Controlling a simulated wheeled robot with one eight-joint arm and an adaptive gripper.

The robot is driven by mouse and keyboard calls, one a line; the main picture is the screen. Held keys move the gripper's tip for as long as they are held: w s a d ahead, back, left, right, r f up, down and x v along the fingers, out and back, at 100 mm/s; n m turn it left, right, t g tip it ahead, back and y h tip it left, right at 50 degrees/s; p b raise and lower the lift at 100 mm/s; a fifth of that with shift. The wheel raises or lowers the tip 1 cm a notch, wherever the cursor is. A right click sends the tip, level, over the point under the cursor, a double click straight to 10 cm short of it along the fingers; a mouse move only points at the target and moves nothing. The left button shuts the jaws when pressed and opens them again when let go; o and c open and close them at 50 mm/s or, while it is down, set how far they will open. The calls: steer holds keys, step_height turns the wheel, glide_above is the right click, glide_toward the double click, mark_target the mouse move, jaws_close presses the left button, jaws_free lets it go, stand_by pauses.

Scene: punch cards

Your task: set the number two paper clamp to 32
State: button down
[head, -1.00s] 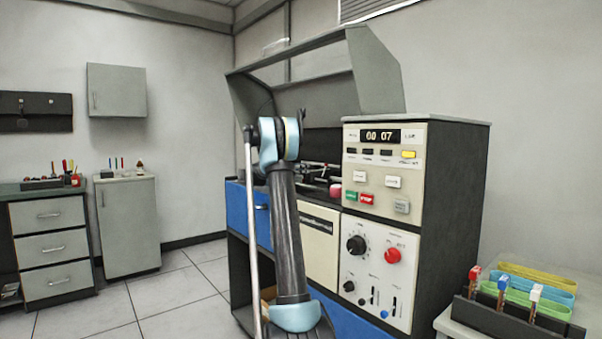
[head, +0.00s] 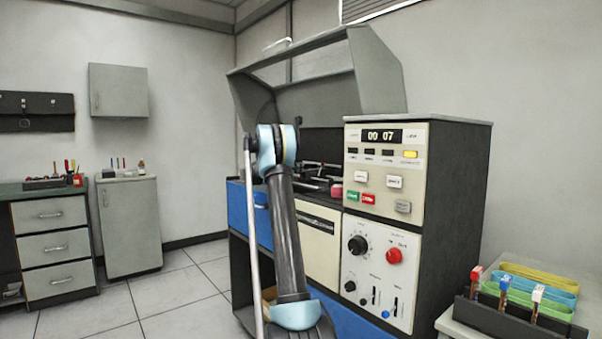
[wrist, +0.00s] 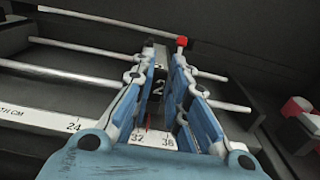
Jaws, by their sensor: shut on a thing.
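The number two paper clamp (wrist: 160,86) is a dark block with a white 2 on it, in the middle of the wrist view. My gripper (wrist: 168,64) is shut on it, with a blue-and-white finger on either side. A white scale (wrist: 48,118) runs below it, with 24, 32 and 36 readable. A thin red mark (wrist: 148,122) shows beside the clamp, close to 32; its exact reading is partly hidden by the fingers. In the head view my arm hides the gripper and clamp.
Metal rods (wrist: 90,72) run across the bed, and a red-tipped part (wrist: 181,42) stands beyond the fingers. Red and white knobs (wrist: 297,106) lie at the right. A control panel (head: 385,165) reads 00 07. A hood (head: 375,72) overhangs the bed.

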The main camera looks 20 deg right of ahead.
steer(key=shift+w+a, duration=0.2)
steer(key=shift+w, duration=0.3)
steer(key=c, duration=1.6)
jaws_free()
steer(key=shift+o, duration=0.2)
steer(key=v, duration=1.2)
